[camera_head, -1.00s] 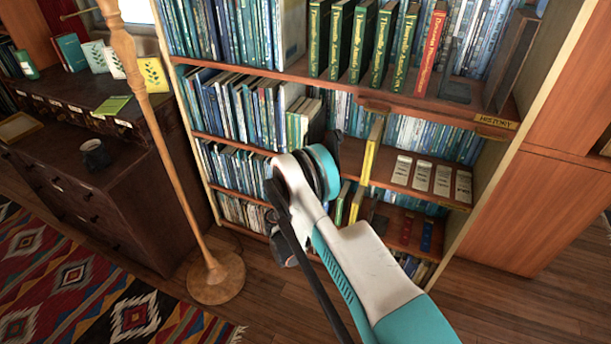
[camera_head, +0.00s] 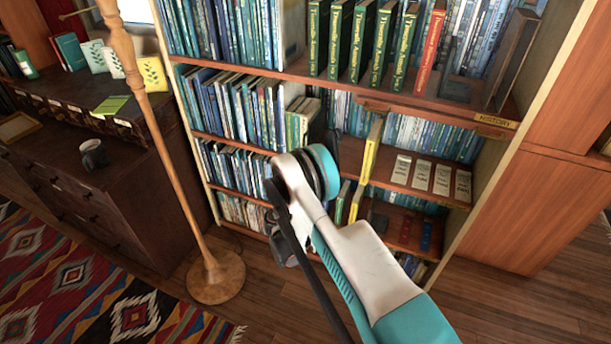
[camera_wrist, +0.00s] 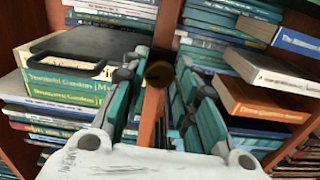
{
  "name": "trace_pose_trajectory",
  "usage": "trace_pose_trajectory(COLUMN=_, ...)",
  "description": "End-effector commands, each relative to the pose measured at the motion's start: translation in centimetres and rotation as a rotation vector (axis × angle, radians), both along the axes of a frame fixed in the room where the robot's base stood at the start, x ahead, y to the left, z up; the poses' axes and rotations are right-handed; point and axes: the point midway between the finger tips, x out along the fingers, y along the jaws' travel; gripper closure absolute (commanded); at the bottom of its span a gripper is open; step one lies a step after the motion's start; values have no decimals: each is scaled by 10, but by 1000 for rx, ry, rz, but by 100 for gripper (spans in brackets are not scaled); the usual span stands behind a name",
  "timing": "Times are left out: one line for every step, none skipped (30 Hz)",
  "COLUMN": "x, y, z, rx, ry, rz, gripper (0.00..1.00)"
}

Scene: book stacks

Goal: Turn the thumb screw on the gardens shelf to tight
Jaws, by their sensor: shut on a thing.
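The thumb screw (camera_wrist: 159,73) is a dark brass round knob at the edge of a wooden shelf board (camera_wrist: 151,118), which runs upright in the tilted wrist view. My gripper (camera_wrist: 158,80) has its two fingers on either side of the knob and is shut on it. The knob's marking and how far it is turned cannot be read. Books with "Gardens" on their spines (camera_wrist: 65,88) lie just left of the board. In the head view my arm hides the gripper's fingers and the screw.
A dark bookend (camera_wrist: 90,45) stands against the gardens books, close to my left finger. In the head view a yellow book (camera_head: 370,158) juts from the shelf beside my arm, and a wooden lamp stand (camera_head: 180,170) stands left.

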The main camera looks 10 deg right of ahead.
Motion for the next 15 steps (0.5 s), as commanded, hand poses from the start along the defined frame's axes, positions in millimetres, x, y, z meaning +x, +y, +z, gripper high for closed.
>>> trace_pose_trajectory(x=-1, y=0, z=0, rx=11, ry=-8, rz=0, gripper=97)
trace_pose_trajectory(x=-1, y=0, z=0, rx=16, ry=-12, rz=0, gripper=97)
trace_pose_trajectory(x=-1, y=0, z=0, rx=23, ry=-16, rz=0, gripper=97)
trace_pose_trajectory(x=-1, y=0, z=0, rx=28, ry=-20, rz=0, gripper=97)
trace_pose_trajectory(x=-1, y=0, z=0, rx=31, ry=-22, rz=0, gripper=97)
trace_pose_trajectory(x=-1, y=0, z=0, rx=33, ry=-24, rz=0, gripper=97)
trace_pose_trajectory(x=-1, y=0, z=0, rx=36, ry=-26, rz=0, gripper=97)
trace_pose_trajectory(x=-1, y=0, z=0, rx=37, ry=-27, rz=0, gripper=97)
trace_pose_trajectory(x=-1, y=0, z=0, rx=38, ry=-28, rz=0, gripper=97)
trace_pose_trajectory(x=-1, y=0, z=0, rx=39, ry=-28, rz=0, gripper=97)
trace_pose_trajectory(x=-1, y=0, z=0, rx=40, ry=-29, rz=0, gripper=97)
trace_pose_trajectory(x=-1, y=0, z=0, rx=40, ry=-29, rz=0, gripper=97)
trace_pose_trajectory(x=-1, y=0, z=0, rx=40, ry=-29, rz=0, gripper=97)
trace_pose_trajectory(x=-1, y=0, z=0, rx=40, ry=-29, rz=0, gripper=97)
trace_pose_trajectory(x=-1, y=0, z=0, rx=39, ry=-28, rz=0, gripper=97)
